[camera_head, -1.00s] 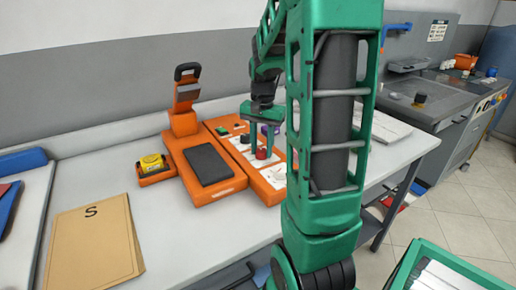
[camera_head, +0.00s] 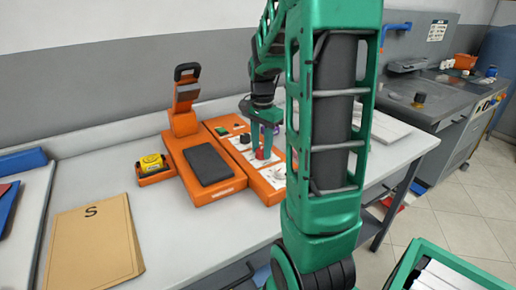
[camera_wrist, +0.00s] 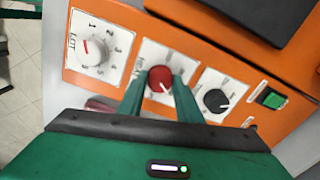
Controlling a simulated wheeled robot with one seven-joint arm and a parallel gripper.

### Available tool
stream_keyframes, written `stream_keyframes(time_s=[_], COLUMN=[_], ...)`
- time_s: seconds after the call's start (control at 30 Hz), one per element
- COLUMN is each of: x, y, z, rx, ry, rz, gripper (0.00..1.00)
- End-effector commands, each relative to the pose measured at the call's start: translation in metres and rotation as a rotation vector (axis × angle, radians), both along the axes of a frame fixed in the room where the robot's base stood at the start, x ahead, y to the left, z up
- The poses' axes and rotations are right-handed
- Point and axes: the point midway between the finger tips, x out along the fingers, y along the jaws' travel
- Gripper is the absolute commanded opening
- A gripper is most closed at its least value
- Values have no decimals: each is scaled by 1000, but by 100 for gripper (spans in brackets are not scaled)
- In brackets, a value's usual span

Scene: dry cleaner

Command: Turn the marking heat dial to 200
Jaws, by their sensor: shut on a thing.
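The marking machine (camera_head: 228,192) is an orange unit on the white table. On its right panel is a red dial (camera_wrist: 159,74) with a white pointer line toward its lower right in the wrist view. My gripper (camera_wrist: 159,84) has a finger on either side of the red dial and is shut on it. In the head view, my gripper (camera_head: 264,146) comes down on the panel, and the red dial (camera_head: 260,154) shows between the fingers. The red dial's scale and label are mostly hidden by the fingers, so I cannot read its setting.
A white dial (camera_wrist: 93,51) labelled LOT, with numbers around it, sits left of the red one in the wrist view. A black dial (camera_wrist: 216,100) and a green switch (camera_wrist: 271,98) lie to the right. A tan folder (camera_head: 92,243) lies on the table.

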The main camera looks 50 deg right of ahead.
Motion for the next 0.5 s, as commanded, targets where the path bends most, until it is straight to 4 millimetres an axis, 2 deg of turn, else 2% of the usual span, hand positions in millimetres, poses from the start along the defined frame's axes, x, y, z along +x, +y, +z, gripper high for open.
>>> stream_keyframes(time_s=[0.03,0.17,0.2,0.23,0.5], x=[6,6,6,5,3], y=[4,3,3,3,1], z=[1,1,1,1,1], rx=[0,0,-1,-1,0], ry=[-10,-10,-10,-10,-5], rz=[16,17,17,15,9], gripper=[9,9,41,48,50])
